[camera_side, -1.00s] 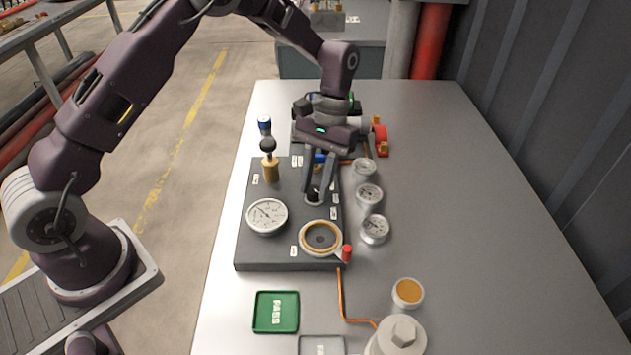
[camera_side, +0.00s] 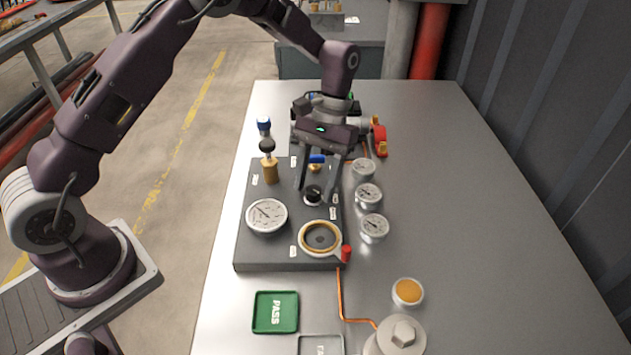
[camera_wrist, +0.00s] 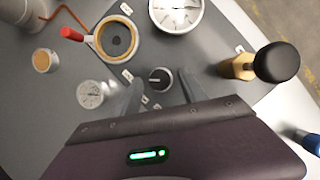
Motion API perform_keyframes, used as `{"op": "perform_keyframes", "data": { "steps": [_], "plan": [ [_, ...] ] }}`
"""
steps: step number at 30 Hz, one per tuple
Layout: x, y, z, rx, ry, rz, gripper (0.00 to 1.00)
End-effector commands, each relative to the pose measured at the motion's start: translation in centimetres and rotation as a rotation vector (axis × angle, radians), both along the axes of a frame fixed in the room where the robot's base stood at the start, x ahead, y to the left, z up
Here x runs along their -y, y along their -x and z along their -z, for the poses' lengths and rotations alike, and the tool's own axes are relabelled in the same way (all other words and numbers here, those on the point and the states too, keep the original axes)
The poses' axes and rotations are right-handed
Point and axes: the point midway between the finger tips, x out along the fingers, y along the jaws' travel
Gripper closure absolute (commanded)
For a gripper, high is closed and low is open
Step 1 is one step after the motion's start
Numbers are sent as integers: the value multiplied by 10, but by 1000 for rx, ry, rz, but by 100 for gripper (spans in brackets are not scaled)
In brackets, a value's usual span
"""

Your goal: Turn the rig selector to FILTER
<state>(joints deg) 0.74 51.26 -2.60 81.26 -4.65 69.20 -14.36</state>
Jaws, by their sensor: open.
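The rig selector appears to be the small round black knob (camera_side: 313,192) on the dark grey panel (camera_side: 285,255); it also shows in the wrist view (camera_wrist: 160,77). A light mark shows on its top. White labels (camera_side: 333,213) stand beside it, too small to read, so I cannot tell which position it points to. My gripper (camera_side: 317,190) points down over the panel and is open. Its two fingers are apart on either side of the knob, with visible gaps, and hold nothing. The fingers also show in the wrist view (camera_wrist: 158,92).
On the panel are a large gauge (camera_side: 267,216), a round cup with a red tip (camera_side: 320,237), a brass valve with a black knob (camera_side: 269,168) and a blue-handled valve (camera_side: 316,160). Several small gauges (camera_side: 368,194) line its right side. The table's right side is clear.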

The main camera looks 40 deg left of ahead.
Motion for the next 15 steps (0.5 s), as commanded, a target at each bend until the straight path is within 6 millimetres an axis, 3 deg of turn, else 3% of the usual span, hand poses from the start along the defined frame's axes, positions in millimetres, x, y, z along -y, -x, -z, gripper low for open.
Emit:
{"op": "perform_keyframes", "data": {
  "steps": [9,15],
  "plan": [
    [-5,-23,-53,5,1,-1,50],
    [-7,-26,-65,2,0,0,50]
  ]
}}
